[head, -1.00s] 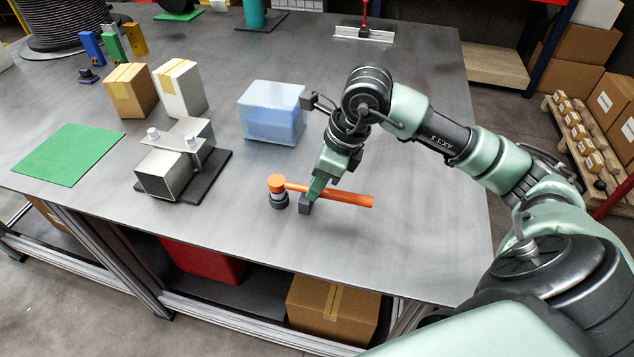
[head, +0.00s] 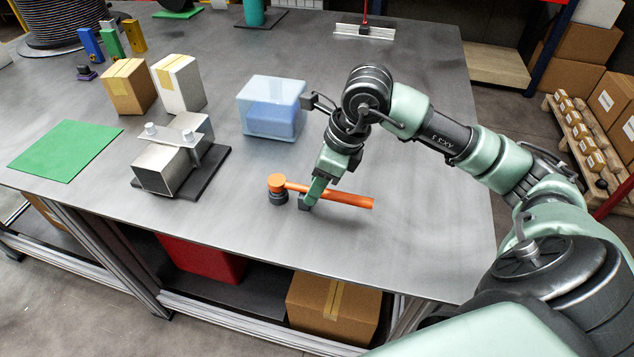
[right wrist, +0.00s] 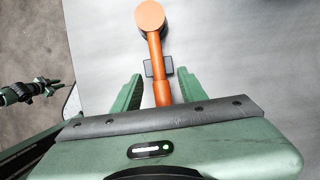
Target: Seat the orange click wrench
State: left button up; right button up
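The orange click wrench (head: 345,197) lies near the bench's front, its round orange head to the left above a dark round end (head: 278,198). In the right wrist view the wrench (right wrist: 157,50) runs from its head at the top down between my fingers. My right gripper (head: 312,193) is low over the handle. In the wrist view my right gripper (right wrist: 160,90) is open, with a finger on each side of the handle and gaps between. A small dark block (right wrist: 150,68) shows under the handle. A dark jointed part at the wrist view's left, likely my left arm, is too small to read.
A clear bin with blue contents (head: 272,110) stands behind the wrench. A metal block in a clamp fixture (head: 165,170), two boxes (head: 130,88) and a green mat (head: 65,150) are to the left. Bench around the wrench is clear; its front edge is close.

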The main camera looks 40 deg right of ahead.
dwell(0.3)
jog(key=b+v, duration=0.1)
jog(key=v, duration=0.7)
jog(key=shift+f, duration=0.1)
